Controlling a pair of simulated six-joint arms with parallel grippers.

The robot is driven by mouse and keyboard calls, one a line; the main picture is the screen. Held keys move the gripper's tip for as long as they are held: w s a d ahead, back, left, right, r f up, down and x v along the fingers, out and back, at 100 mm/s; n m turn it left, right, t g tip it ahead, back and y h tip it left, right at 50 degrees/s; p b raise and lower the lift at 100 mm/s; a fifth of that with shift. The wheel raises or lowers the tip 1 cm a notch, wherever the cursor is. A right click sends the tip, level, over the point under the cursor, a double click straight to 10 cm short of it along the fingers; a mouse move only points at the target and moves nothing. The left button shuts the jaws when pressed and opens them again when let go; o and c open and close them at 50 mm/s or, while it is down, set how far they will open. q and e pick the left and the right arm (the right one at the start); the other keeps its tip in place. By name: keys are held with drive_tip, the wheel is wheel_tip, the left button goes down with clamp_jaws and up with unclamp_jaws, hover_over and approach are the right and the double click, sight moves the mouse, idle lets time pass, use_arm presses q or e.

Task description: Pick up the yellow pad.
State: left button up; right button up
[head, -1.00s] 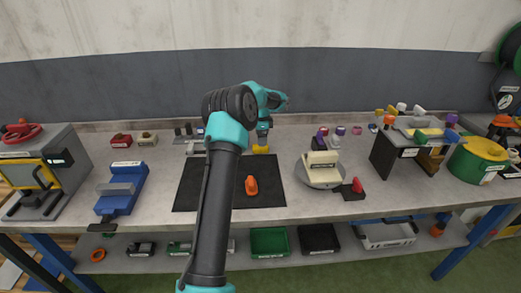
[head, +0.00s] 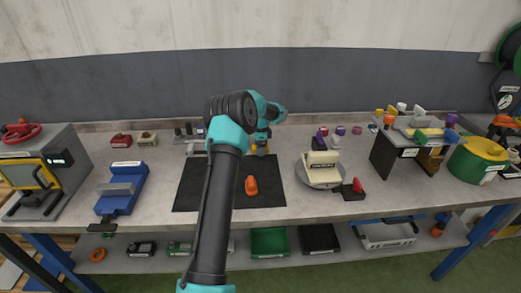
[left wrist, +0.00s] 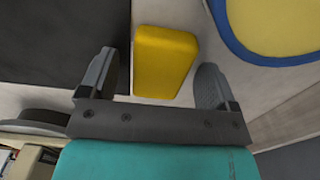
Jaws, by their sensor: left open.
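The yellow pad (left wrist: 165,62) is a small block with rounded edges. In the left wrist view it lies between the two fingers of my left gripper (left wrist: 158,68), with a gap on each side. The gripper is open and does not hold it. In the head view my left gripper (head: 262,145) points down at the back edge of the black mat and hides most of the pad. My right gripper is not in view.
An orange piece (head: 251,186) lies on the black mat (head: 215,194). A round stand with a cream block (head: 322,164) is to the right. A blue fixture (head: 122,188) is at the left. A blue-rimmed yellow surface (left wrist: 275,22) is near the pad.

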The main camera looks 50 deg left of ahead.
use_arm(q)
drive_tip(key=shift+c, duration=0.4)
drive_tip(key=c, duration=0.9)
drive_tip(key=shift+r, duration=0.1)
drive_tip(key=shift+r, duration=1.8)
drive_tip(key=s+d, duration=0.3)
drive_tip(key=d, duration=0.1)
drive_tip(key=s+d+r, duration=0.1)
drive_tip(key=s+d, duration=0.6)
drive_tip(key=d, duration=0.1)
drive_tip(key=shift+s+r, duration=0.15)
drive_tip(key=shift+s, duration=0.15)
